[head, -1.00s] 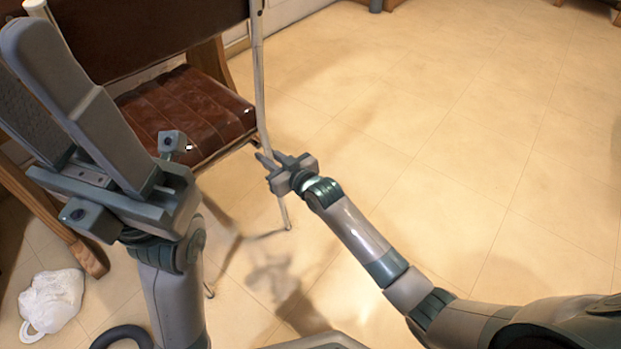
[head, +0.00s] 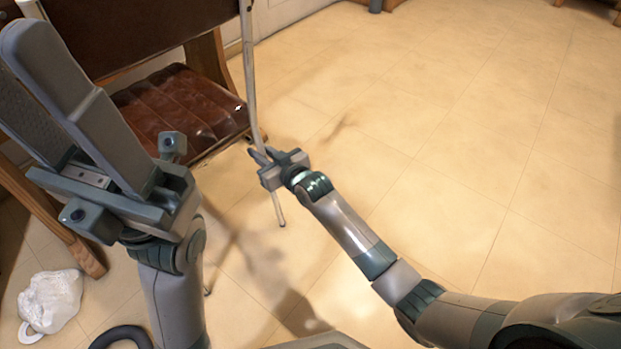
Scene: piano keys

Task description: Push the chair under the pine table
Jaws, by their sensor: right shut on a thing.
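The chair has a brown padded seat (head: 180,105), a dark brown backrest (head: 125,35) and a thin pale metal leg (head: 249,75). It stands at the upper left in the head view. My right gripper (head: 258,158) is shut on the metal leg, low on its side facing right. My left gripper (head: 55,100) is raised large in the foreground at the left, its two fingers apart with nothing seen between them. It hides part of the chair. Wooden legs (head: 208,62) behind and left of the chair seem to belong to the pine table; its top cannot be made out.
A white crumpled bag (head: 50,302) lies on the floor at the lower left, near a slanted wooden foot (head: 85,258). A dark ring-like object (head: 122,337) shows at the bottom edge. The tiled floor (head: 430,120) to the right is clear.

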